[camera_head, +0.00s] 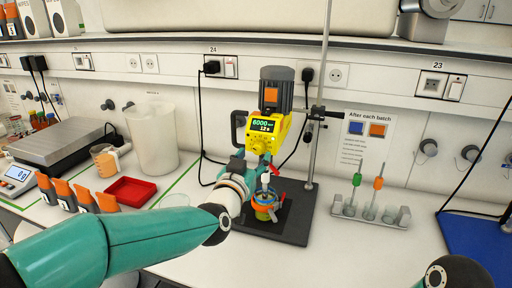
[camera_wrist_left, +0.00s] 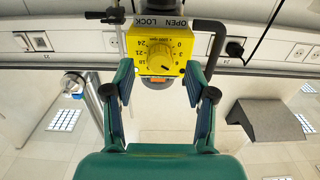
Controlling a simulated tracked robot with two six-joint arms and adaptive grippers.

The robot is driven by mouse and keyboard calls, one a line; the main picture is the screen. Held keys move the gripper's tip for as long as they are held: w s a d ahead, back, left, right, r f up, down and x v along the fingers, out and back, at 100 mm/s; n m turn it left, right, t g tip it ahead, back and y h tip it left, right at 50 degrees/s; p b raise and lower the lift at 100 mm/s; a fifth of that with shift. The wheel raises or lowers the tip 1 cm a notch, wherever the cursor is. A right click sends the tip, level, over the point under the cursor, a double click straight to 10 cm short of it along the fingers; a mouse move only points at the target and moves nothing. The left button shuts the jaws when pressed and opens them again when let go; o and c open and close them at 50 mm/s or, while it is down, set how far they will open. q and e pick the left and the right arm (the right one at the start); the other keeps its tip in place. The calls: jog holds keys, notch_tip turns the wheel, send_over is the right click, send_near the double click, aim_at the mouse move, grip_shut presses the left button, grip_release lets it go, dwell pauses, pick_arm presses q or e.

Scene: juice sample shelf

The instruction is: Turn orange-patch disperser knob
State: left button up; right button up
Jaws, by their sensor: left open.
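The yellow disperser (camera_head: 270,132) hangs on a stand; its grey motor carries an orange patch (camera_head: 270,95). Its display reads 6000 and 12 s. In the left wrist view, its round yellow knob (camera_wrist_left: 158,53) sits on a numbered dial on the yellow housing (camera_wrist_left: 140,38), appearing upside down. My left gripper (camera_head: 252,163) is just in front of and below the housing. In the left wrist view, its fingers (camera_wrist_left: 159,88) are apart, one at each side of the knob's line, with nothing between them. I cannot tell whether they touch the housing. My right gripper is out of view.
A vessel (camera_head: 265,205) is clamped under the disperser on a black stand base (camera_head: 294,222). A rack (camera_head: 370,212) stands to the right, a clear beaker (camera_head: 151,140) and red tray (camera_head: 130,190) to the left. A black handle (camera_wrist_left: 214,40) flanks the knob closely.

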aim_at(259, 148)
pick_arm(q)
jog(key=shift+p+x, duration=0.3)
jog(key=shift+x, duration=1)
jog(key=shift+c, duration=0.4)
grip_shut()
